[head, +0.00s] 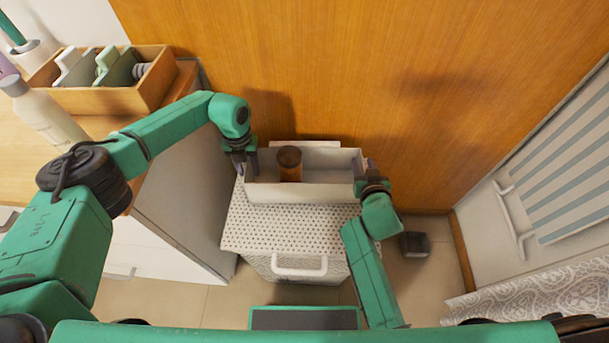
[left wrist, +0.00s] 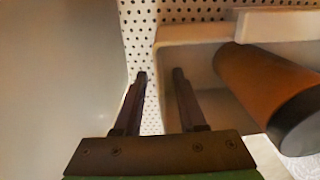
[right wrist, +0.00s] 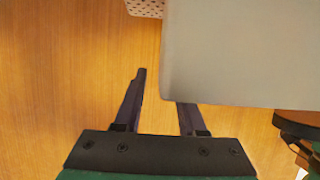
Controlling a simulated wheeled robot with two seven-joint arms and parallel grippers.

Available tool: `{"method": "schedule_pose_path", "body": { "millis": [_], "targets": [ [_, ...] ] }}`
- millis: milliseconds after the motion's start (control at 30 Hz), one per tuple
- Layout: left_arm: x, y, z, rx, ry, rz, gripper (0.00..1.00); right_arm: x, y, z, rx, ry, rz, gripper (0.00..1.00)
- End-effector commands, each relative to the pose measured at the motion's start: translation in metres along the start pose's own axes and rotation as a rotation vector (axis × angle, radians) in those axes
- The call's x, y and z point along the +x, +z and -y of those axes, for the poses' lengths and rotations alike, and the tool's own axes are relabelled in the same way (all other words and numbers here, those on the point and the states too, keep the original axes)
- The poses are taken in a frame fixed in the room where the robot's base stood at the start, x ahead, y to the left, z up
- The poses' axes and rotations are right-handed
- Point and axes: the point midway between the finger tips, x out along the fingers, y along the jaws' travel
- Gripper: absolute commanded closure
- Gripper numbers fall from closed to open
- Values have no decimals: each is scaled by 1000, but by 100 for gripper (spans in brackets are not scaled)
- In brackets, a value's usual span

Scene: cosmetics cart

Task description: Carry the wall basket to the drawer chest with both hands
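The white wall basket (head: 315,192) is over the back part of the drawer chest's dotted top (head: 285,230) and looks level; I cannot tell for sure that it rests there. A brown bottle (head: 289,165) with a dark cap stands in it. My left gripper (head: 243,165) is at the basket's left end. In the left wrist view its fingers (left wrist: 160,74) are apart, on either side of the basket's end wall (left wrist: 164,75). My right gripper (head: 368,172) is at the right end. In the right wrist view its fingers (right wrist: 160,90) are apart; the basket (right wrist: 235,55) hides one fingertip.
A wooden wall (head: 370,70) stands close behind the basket. A counter cabinet (head: 180,200) is at the left, with a wooden organizer (head: 120,98) and a white bottle (head: 45,115). A small dark box (head: 415,244) lies on the floor at the right, below a striped towel (head: 570,170).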

Motion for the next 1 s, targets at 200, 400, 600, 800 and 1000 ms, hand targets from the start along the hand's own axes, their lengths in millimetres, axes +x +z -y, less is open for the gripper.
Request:
{"method": "schedule_pose_path", "body": {
  "millis": [200,400,600,800,1000],
  "targets": [
    [8,0,0,-1,1,1,60,8,0,0,1,-1,-1,60],
    [8,0,0,0,0,1,79,8,0,0,1,-1,0,79],
    [7,0,0,-1,0,1,100,7,0,0,1,-1,0,100],
    [7,0,0,-1,0,1,100,7,0,0,1,-1,0,100],
    [7,0,0,-1,0,1,100,7,0,0,0,-1,0,100]
  ]
}}
